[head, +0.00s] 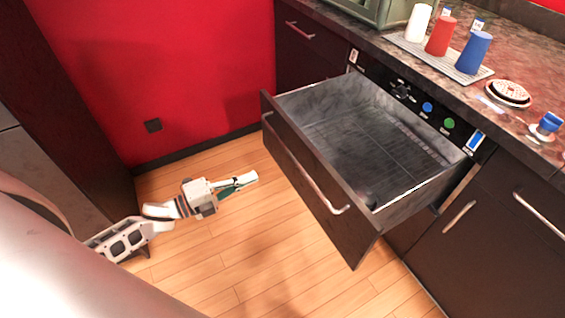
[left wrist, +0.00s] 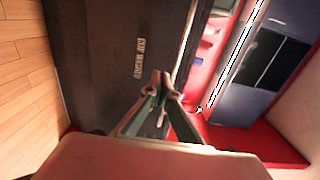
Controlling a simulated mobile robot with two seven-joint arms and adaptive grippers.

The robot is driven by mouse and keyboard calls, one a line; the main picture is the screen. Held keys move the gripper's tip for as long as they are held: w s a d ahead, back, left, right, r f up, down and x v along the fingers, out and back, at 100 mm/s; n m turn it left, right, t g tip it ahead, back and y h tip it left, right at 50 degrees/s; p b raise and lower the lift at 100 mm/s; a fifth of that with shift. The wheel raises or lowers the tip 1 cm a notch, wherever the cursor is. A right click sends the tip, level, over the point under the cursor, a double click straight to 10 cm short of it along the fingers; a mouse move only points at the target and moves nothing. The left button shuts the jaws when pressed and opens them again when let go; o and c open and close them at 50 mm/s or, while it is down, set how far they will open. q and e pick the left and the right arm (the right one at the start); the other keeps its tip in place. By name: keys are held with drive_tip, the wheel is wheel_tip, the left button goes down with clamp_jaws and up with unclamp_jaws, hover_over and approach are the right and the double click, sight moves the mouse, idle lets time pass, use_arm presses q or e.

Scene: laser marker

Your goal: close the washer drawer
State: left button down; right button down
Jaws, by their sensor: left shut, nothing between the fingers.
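The washer drawer (head: 305,165) is pulled well out from the counter front in the head view. It has a dark front panel, a long silver handle (head: 310,180) and a grey interior that looks empty. My left gripper (head: 252,178) is shut and empty, to the left of the drawer front and apart from it. In the left wrist view the shut fingertips (left wrist: 165,84) point toward a dark panel (left wrist: 110,60) with pale lettering; I cannot tell the exact gap. My right gripper is not in view.
The counter above holds a tray (head: 412,46) with white, red and blue cups, and a round dish (head: 508,93). Control knobs (head: 427,107) sit on the panel behind the drawer. A red wall (head: 160,70) stands at the back. The wooden floor before the drawer is clear.

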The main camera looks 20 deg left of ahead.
sight(300, 157)
use_arm(q)
drive_tip(key=x, duration=1.3)
drive_tip(key=shift+w+d, duration=0.25)
drive_tip(key=shift+d, duration=0.05)
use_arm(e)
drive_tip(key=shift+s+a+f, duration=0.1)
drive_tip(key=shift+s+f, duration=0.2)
